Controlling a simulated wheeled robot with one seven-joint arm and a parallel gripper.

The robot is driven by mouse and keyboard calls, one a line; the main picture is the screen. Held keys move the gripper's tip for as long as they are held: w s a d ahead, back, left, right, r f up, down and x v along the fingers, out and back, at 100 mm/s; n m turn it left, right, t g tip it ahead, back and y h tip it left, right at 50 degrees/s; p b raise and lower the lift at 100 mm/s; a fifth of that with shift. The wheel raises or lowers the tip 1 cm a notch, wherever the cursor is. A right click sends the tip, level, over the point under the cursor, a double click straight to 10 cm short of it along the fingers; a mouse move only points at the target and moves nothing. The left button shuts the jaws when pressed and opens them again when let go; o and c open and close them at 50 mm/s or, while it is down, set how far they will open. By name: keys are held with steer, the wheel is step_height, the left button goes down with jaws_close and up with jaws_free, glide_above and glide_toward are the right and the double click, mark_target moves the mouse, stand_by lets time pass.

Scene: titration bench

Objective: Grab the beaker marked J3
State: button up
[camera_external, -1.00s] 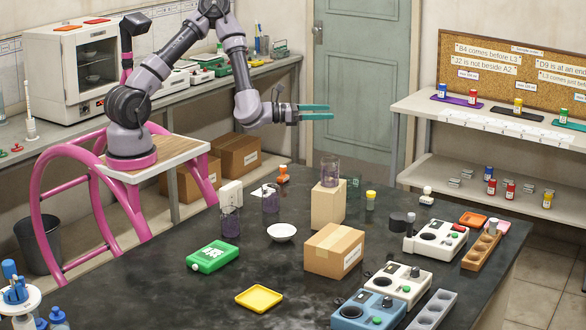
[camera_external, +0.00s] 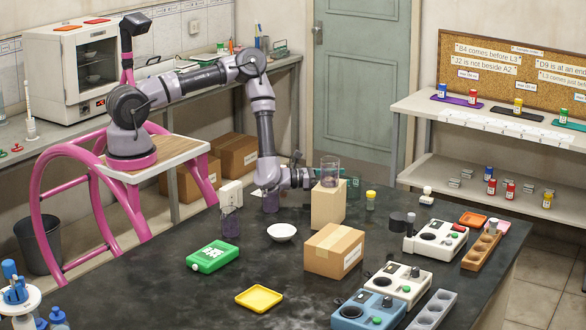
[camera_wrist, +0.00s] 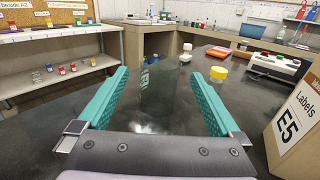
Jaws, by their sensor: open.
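A green-tinted glass beaker (camera_external: 354,186) stands on the dark bench, just right of and behind the tall tan block. In the wrist view the beaker (camera_wrist: 160,90) is upright between my two teal fingers, with room on both sides. Pale marking shows on its left side, but I cannot read it. My gripper (camera_wrist: 157,80) is open and low over the bench. In the external view its fingers are mostly hidden behind the block. Purple-tinted beakers stand on the block (camera_external: 330,173), on the bench at left (camera_external: 230,222) and beside my forearm (camera_external: 270,202).
The tall tan block (camera_external: 328,208) is close to my gripper. A tan box marked E5 (camera_wrist: 297,115) is at right in the wrist view. A yellow-capped vial (camera_external: 370,200) stands beyond the beaker. A cardboard box (camera_external: 334,250) and a white dish (camera_external: 281,232) are nearer the external camera.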

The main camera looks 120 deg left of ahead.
mark_target(353, 184)
steer(key=x, duration=0.5)
steer(key=shift+w+f, duration=0.1)
steer(key=shift+w, duration=0.05)
steer(key=shift+c, duration=0.3)
steer(key=c, duration=1.3)
